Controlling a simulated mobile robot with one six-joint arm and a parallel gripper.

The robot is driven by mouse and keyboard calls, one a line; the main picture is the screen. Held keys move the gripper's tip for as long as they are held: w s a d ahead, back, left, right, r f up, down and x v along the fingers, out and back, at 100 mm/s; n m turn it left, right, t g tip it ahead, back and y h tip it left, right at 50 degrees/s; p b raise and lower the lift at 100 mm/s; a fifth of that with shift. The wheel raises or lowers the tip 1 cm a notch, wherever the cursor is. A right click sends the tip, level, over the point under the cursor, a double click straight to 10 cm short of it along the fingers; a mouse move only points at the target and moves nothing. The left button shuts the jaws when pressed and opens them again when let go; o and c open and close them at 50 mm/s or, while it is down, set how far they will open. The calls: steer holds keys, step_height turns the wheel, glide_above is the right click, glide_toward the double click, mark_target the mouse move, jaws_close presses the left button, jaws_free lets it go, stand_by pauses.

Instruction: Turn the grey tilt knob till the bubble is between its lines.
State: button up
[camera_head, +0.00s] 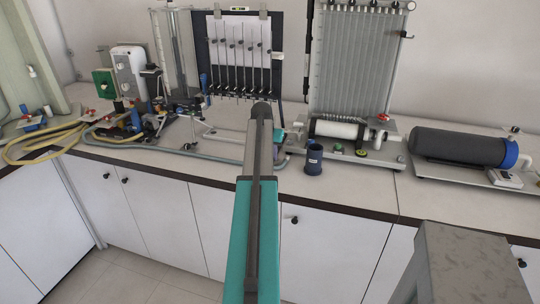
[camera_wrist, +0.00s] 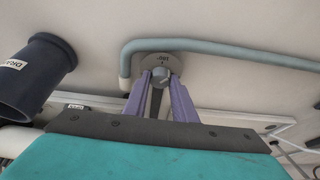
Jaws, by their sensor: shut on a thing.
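The grey tilt knob (camera_wrist: 161,76) shows in the wrist view, in front of a round grey plate (camera_wrist: 150,62) with dark lettering. My gripper (camera_wrist: 160,80) has its two purple fingers on either side of the knob and is shut on it. The bubble level (camera_head: 237,8) is a small yellow-green vial at the top of the dark manometer board (camera_head: 201,55). It is too small to tell where its bubble lies between the lines.
A dark blue cup (camera_head: 314,160) labelled DRAIN stands right of my arm; it also shows in the wrist view (camera_wrist: 42,75). A grey-blue hose (camera_wrist: 220,48) runs close past the knob. Another tube board (camera_head: 355,60) stands right, and a black cylinder (camera_head: 455,147) beyond it.

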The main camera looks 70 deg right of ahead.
steer(key=n, duration=0.2)
steer(key=n+t, duration=0.1)
steer(key=n, duration=0.1)
steer(key=n+t, duration=0.1)
steer(key=n, duration=0.1)
steer(key=shift+s+y, duration=0.3)
steer(key=shift+y, duration=0.1)
steer(key=shift+s+d+n+t+y+b, duration=0.1)
steer(key=shift+n+t+y+b, duration=0.45)
steer(key=shift+n, duration=1.85)
steer(key=o, duration=1)
steer(key=shift+o, duration=0.2)
steer(key=shift+r, duration=0.15)
steer(key=shift+r, duration=0.15)
steer(key=b+v, duration=0.2)
steer(key=v, duration=1.1)
steer(key=shift+s, duration=0.3)
